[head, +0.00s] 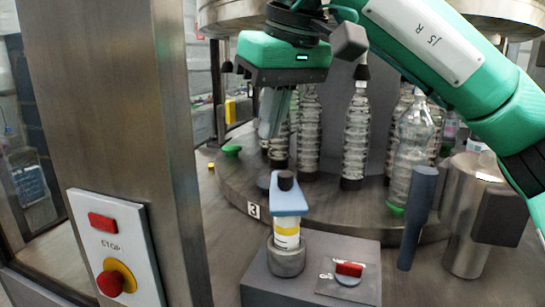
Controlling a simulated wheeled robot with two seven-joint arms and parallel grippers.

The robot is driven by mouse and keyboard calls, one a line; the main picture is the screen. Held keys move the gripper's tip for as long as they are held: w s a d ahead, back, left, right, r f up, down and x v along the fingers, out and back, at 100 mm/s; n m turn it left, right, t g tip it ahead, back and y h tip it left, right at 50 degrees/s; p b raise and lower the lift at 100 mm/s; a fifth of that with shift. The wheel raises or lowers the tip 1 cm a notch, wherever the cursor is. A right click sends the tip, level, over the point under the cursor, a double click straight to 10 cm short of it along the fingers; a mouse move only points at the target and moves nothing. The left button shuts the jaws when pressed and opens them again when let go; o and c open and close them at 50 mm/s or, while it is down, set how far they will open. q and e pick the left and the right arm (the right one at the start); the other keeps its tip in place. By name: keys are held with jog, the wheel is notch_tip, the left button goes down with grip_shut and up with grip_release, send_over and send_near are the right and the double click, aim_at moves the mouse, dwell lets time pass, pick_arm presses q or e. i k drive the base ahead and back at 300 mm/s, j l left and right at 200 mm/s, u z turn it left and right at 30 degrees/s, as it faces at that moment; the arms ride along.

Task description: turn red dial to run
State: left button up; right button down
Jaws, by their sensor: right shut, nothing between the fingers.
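The red dial (349,269) is a red bar handle on a pale round base. It sits on a small plate on top of a grey box (270,289) at the bottom centre. The marks beside it are too small to read, so I cannot tell its setting. My right gripper (267,131) comes in from the upper right on a green arm. Its fingers point down, shut and empty, above and to the left of the dial and well apart from it. My left gripper is not in view.
A holder (287,262) with a yellow-and-white, blue-topped piece stands left of the dial. A dark post (417,220) and a metal cylinder (466,255) stand to its right. Clear bottles (355,140) stand on a round table behind. A STOP panel (142,246) with red buttons is at left.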

aim_at(346, 274)
jog(key=k+j, duration=0.2)
jog(key=k, duration=0.25)
jog(key=k+j, duration=0.25)
jog(key=k, duration=0.15)
jog(key=k+j, duration=0.2)
jog(key=k, duration=0.25)
jog(key=k+j, duration=0.25)
jog(key=k, duration=0.2)
